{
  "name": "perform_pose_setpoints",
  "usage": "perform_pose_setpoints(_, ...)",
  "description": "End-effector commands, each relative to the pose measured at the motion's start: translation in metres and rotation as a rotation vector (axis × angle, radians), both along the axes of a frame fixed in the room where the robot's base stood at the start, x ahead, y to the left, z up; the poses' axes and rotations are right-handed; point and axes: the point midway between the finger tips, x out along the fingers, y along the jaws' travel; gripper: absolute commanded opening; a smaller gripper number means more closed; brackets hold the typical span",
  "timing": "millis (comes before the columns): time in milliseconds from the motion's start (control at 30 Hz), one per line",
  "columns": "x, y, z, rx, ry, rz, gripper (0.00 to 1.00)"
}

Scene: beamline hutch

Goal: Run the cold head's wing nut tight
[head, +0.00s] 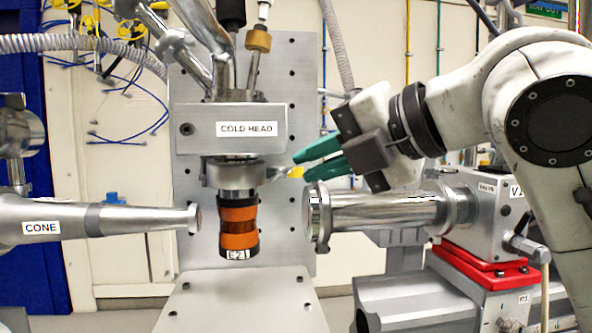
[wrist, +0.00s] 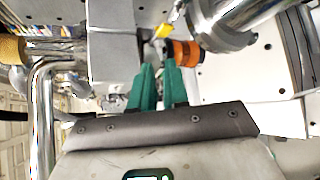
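The cold head (head: 200,135) is a grey labelled box on an upright plate. Under it is a metal clamp ring (head: 225,177) around the top of an orange and black cylinder marked E21 (head: 238,213). The fingertips (wrist: 159,65) point at the wing nut. In the wrist view the nut lies beyond the tips, with nothing held between them.
The cone (head: 110,220) points in from the left, close to the cylinder. A metal tube (head: 375,212) lies just below my gripper at the right, joined to the valve block (head: 485,225). Pipes rise above the cold head. Free room right of the box is narrow.

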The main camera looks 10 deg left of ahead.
Motion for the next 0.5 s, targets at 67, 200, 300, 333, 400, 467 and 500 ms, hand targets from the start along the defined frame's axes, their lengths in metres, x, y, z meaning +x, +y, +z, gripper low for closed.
perform_pose_setpoints(67,0.006,0.011,-0.005,-0.001,0.002,0.001,0.15)
perform_pose_setpoints(200,0.015,0.023,-0.011,0.001,0.002,0.000,0.15)
perform_pose_setpoints(300,0.018,0.028,-0.013,0.000,0.001,-0.001,0.15)
perform_pose_setpoints(333,0.019,0.029,-0.013,0.000,0.000,-0.001,0.15)
perform_pose_setpoints(400,0.020,0.030,-0.014,0.000,0.000,-0.001,0.15)
perform_pose_setpoints(467,0.020,0.031,-0.014,0.000,-0.001,-0.002,0.15)
perform_pose_setpoints(500,0.020,0.031,-0.014,0.000,-0.001,-0.002,0.15)
